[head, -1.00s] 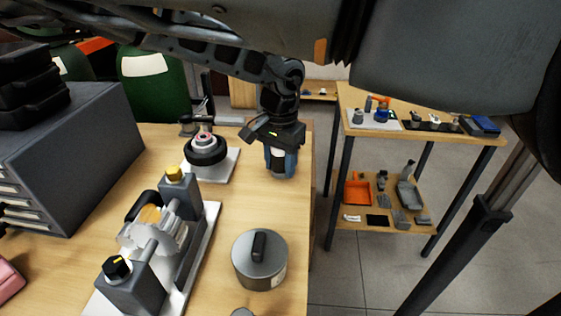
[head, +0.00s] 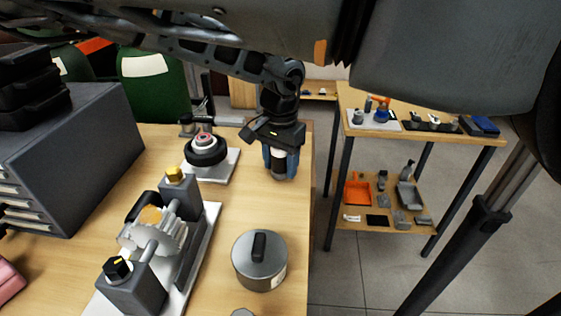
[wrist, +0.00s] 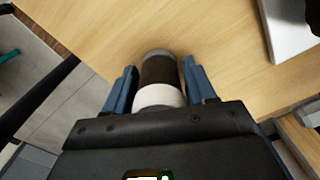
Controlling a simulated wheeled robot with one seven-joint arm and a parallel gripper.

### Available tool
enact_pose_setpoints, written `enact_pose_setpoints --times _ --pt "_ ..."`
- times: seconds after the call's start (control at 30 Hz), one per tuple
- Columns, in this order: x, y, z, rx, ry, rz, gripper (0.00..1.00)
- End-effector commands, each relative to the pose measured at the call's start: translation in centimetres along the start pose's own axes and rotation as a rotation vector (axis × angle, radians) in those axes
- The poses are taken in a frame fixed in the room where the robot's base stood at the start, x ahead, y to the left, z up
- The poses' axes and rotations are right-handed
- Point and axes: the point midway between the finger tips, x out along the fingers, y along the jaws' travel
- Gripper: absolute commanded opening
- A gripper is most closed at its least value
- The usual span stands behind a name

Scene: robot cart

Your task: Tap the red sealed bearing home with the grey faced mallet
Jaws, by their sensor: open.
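The red sealed bearing (head: 204,139) appears as a small red-and-grey ring on top of a black round housing (head: 207,155). The housing stands on a pale plate (head: 225,168) at the back of the bench. My gripper (head: 280,165) is right of it, pointing down near the bench's right edge. Its blue fingers are apart on either side of a dark brown cylinder (wrist: 160,74) with a pale band and a grey end. I see gaps beside the cylinder in the wrist view. I cannot tell if this is the grey faced mallet; no mallet head shows clearly.
A gear fixture (head: 160,235) fills the left front of the bench (head: 225,215). A lidded grey pot (head: 259,262) stands near the right edge. A grey drawer cabinet (head: 75,150) is at left. A two-level side table (head: 425,138) with small parts stands beyond a floor gap.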

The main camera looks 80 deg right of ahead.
Motion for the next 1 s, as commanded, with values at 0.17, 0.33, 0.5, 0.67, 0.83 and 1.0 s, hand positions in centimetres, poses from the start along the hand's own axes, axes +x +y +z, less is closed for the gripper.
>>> enact_pose_setpoints --times 0.17,0.33,0.5,0.67,0.83,1.0 --pt "-0.8 0.0 0.0 0.000 0.000 0.000 0.55" --pt "-1.4 0.0 0.0 0.000 0.000 0.000 0.55" --pt "-2.0 0.0 0.0 0.000 0.001 0.001 0.55" --pt "-2.6 0.0 0.0 0.000 0.001 0.000 0.55" --pt "-3.2 0.0 0.0 0.000 0.000 0.000 0.55" --pt "-3.8 0.0 0.0 0.000 0.000 0.000 0.55"
